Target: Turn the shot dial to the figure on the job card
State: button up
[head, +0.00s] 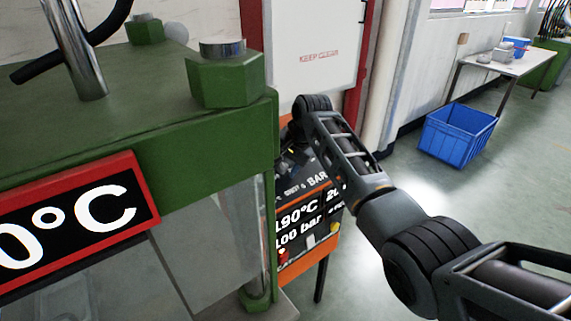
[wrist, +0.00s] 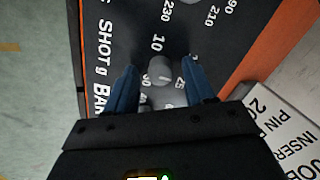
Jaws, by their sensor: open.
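The shot dial (wrist: 160,70) is a small grey knob on the black panel, with the words "SHOT g" to its left in the wrist view. Figures ring it: 10 above, 30 and 25 below, others partly hidden. I cannot tell which figure it points at. My gripper (wrist: 164,66) is open, with one blue finger on each side of the knob; contact is not clear. The job card (wrist: 283,130) is white, at lower right, with "JOB", "INSER", "PIN" and a cut-off figure beginning with 2 showing. My gripper covers part of it.
Another dial scale with 230 and 210 lies above on the panel. In the head view, the orange-edged panel (head: 308,235) stands behind a green press (head: 205,130). A blue crate (head: 455,135) is on the floor at right, by a table (head: 512,65).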

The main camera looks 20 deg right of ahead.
jog(key=shift+r, duration=0.1)
jog(key=v, duration=0.7)
jog(key=shift+r+b, duration=0.25)
jog(key=shift+b, duration=0.1)
jog(key=shift+s, duration=0.15)
